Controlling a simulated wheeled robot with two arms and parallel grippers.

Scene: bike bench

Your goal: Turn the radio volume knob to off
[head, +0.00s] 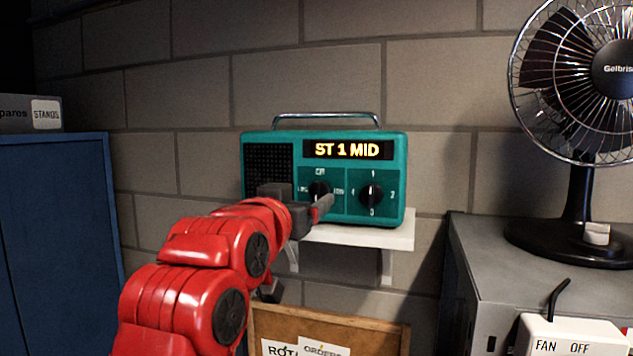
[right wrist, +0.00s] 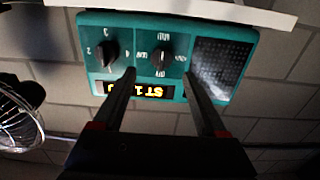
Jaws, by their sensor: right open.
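The teal radio (head: 325,138) stands on a small white wall shelf, its display (head: 347,150) lit with "ST 1 MID". Its volume knob (head: 320,191) is the left black dial; its small labels are hard to read. The station knob (head: 371,196), numbered, is to its right. My right gripper (head: 298,203) is in front of the radio's lower left and partly hides the speaker grille and the volume dial area. In the right wrist view the radio is upside down. There the gripper (right wrist: 160,77) is open and empty, fingertips on either side of the volume knob (right wrist: 159,57); contact cannot be told. My left gripper is out of view.
The shelf (head: 392,236) ends just right of the radio. A desk fan (head: 578,150) stands on a grey cabinet (head: 475,262) at right, with a white "FAN OFF" switch box (head: 590,330) in front. A blue cabinet (head: 60,230) is at left and a notice board (head: 375,334) below the shelf.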

